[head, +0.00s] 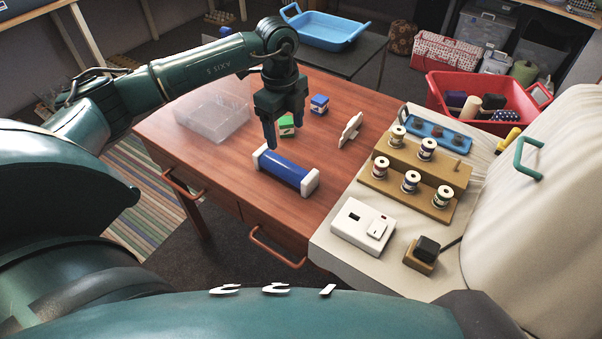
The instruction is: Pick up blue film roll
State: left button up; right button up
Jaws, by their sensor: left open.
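The blue film roll (286,170) lies on the red-brown wooden table (215,160). It is a dark blue cylinder with white end pieces, lying on its side. My left gripper (285,138) points down just behind the roll in the head view. I cannot tell whether a fingertip touches the roll. My right gripper is not in view.
Behind the gripper are a green box (287,126) and a blue box (319,104). A clear bin (212,112) stands left, a white bracket (350,130) right. Thread spools on a wooden rack (436,202) and a white switch box (362,227) fill the light right-hand surface.

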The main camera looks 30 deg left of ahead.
aim_at(285, 163)
pick_arm(q)
jog(key=f, duration=0.8)
jog(key=a+f, duration=0.1)
jog(key=f, duration=0.3)
jog(key=shift+w+f+p, duration=0.15)
jog(key=shift+f+p, duration=0.2)
jog(key=shift+p, duration=0.05)
jog(key=c, duration=1.1)
jog(key=shift+c, duration=0.2)
